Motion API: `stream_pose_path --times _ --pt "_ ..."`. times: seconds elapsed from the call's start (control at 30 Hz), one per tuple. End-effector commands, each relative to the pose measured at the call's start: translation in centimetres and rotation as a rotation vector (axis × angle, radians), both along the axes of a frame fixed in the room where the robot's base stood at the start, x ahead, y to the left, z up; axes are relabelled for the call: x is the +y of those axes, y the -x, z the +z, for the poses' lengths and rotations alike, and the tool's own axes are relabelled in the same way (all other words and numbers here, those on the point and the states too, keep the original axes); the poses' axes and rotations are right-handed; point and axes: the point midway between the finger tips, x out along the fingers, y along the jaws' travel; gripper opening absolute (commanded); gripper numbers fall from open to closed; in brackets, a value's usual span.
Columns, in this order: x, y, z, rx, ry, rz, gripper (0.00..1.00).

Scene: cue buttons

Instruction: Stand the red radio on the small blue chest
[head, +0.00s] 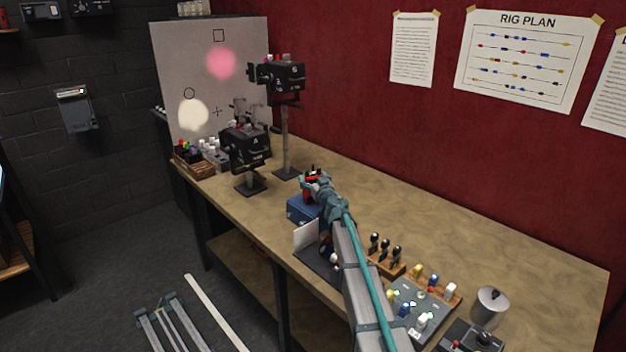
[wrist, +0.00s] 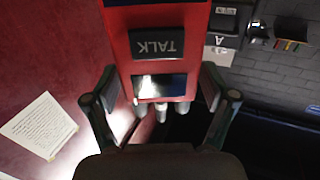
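The red radio (head: 307,192) shows in the head view at the end of my arm, partly hidden by my gripper (head: 316,183). In the wrist view the radio (wrist: 160,68), with a dark TALK button, fills the space between my fingers (wrist: 158,85), which press on its two sides. The small blue chest (head: 299,211) stands on the bench near the front edge, just below the radio in the head view. My arm hides part of the chest. I cannot tell whether the radio touches the lid.
Two black lamp heads on stands (head: 245,148) (head: 285,76) rise behind and left of the chest. A white card (head: 306,234) stands in front of it. A wooden rack of black-knobbed levers (head: 385,256) and a button panel (head: 420,305) lie to the right.

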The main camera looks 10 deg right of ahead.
Motion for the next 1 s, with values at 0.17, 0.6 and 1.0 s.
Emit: stream_pose_path --times 0.17,0.6,1.0 --pt "0.0 0.0 0.0 0.000 0.000 0.000 0.90" --pt "-0.3 1.8 0.3 0.000 0.000 -0.001 0.90" --pt "-1.7 9.2 0.3 0.000 0.001 -0.001 0.90"
